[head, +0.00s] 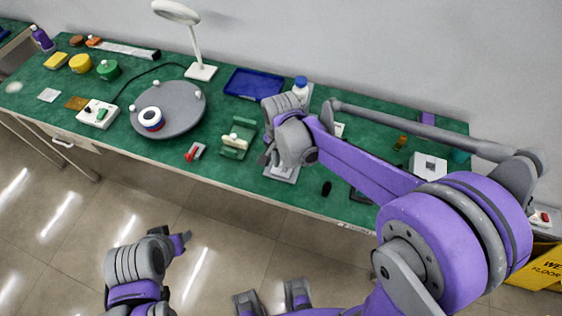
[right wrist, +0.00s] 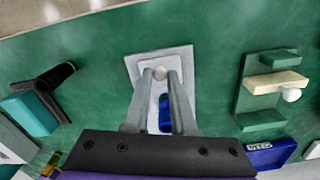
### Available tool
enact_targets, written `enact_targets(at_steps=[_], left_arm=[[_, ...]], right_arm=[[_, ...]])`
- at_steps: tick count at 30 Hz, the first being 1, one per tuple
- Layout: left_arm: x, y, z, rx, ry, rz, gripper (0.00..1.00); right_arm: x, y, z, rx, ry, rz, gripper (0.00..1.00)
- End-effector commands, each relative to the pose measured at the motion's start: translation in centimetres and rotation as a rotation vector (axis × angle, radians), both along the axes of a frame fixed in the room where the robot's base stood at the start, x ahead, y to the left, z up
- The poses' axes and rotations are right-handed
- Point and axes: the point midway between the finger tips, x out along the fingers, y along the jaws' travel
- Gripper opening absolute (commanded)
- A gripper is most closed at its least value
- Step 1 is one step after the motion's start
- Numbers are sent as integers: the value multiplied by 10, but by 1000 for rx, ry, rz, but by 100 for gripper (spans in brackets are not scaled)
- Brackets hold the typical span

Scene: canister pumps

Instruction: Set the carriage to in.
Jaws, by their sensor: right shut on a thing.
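A light-grey plate device (right wrist: 186,68) with a round grey knob (right wrist: 160,75) lies on the green table. My right gripper (right wrist: 160,78) is shut on this knob, one finger on each side. In the head view my right gripper (head: 270,158) hides much of the device, and its pale near end (head: 282,174) shows below. A blue part (right wrist: 166,122) shows between the fingers; the fingers and palm hide what it joins. I cannot tell the carriage's exact position. My left gripper (head: 183,243) hangs in front of the table, apart from everything; its jaw opening is unclear.
A green bracket with a cream bar (head: 238,142) stands left of my right gripper. A red-handled piece (head: 195,152), a grey round turntable (head: 180,98), a blue tray (head: 252,83) and a white blue-capped bottle (head: 300,86) are nearby. A small dark object (head: 326,188) lies right.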

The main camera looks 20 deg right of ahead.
Motion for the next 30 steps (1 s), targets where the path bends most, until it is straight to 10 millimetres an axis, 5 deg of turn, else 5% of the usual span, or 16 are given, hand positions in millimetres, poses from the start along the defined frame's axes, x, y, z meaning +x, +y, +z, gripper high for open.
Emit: enact_targets(at_steps=[23,30], left_arm=[[0,0,0,0,0,0,50],[-1,0,-4,0,2,0,50]], right_arm=[[1,0,0,0,0,0,0],[34,-23,0,0,0,-6,0]])
